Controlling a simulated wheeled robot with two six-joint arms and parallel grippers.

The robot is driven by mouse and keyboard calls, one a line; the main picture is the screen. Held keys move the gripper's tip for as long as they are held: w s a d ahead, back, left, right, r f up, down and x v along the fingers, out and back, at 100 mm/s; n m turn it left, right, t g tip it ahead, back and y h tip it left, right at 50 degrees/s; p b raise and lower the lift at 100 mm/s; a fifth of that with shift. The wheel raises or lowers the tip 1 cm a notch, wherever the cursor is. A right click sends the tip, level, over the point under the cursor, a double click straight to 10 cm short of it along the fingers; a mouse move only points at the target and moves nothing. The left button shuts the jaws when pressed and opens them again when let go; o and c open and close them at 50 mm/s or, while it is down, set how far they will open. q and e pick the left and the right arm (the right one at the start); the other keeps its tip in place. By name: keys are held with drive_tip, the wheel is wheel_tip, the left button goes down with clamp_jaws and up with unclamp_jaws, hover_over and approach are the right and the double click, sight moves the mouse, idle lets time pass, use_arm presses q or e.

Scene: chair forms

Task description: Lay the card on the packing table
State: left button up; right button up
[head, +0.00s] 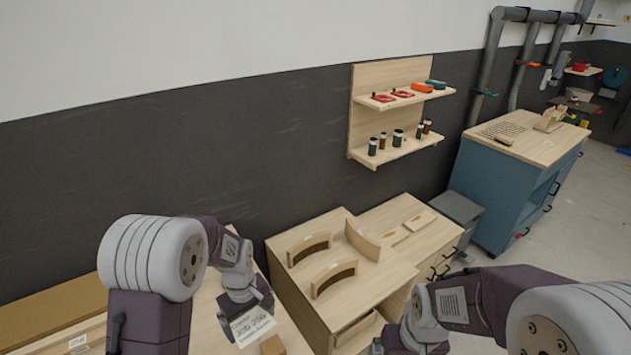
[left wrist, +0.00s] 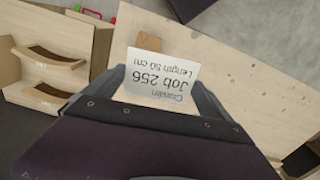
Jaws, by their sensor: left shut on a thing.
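The card (head: 252,328) is white with printed text that reads "Job 256" and "Length 50 cm" in the left wrist view (left wrist: 160,80). My left gripper (head: 244,303) is shut on one edge of the card. The card is over a pale wooden table top (head: 208,312), which also shows in the left wrist view (left wrist: 235,90). I cannot tell whether the card touches it. My right gripper (head: 408,344) is low in the head view, right of the table; its fingers are not clear.
A wooden bench (head: 390,275) with curved wooden pieces (head: 334,278) stands right of the table top. A small wooden block (head: 272,345) is close to the card. A wall shelf (head: 405,98) holds jars and red items. A blue cabinet (head: 500,190) stands farther right.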

sight(240, 337)
use_arm(q)
drive_tip(key=s+a+m, duration=0.1)
drive_tip(key=m, duration=0.1)
drive_tip(key=s+a+r+m, duration=0.1)
drive_tip(key=m, duration=0.1)
drive_tip(key=shift+s+a+m, duration=0.15)
drive_tip(key=shift+a+m, duration=0.1)
drive_tip(key=shift+m, duration=0.05)
drive_tip(key=m, duration=0.1)
drive_tip(key=s+m, duration=0.1)
drive_tip(key=shift+d+f+m, duration=0.1)
drive_tip(key=shift+m, duration=0.7)
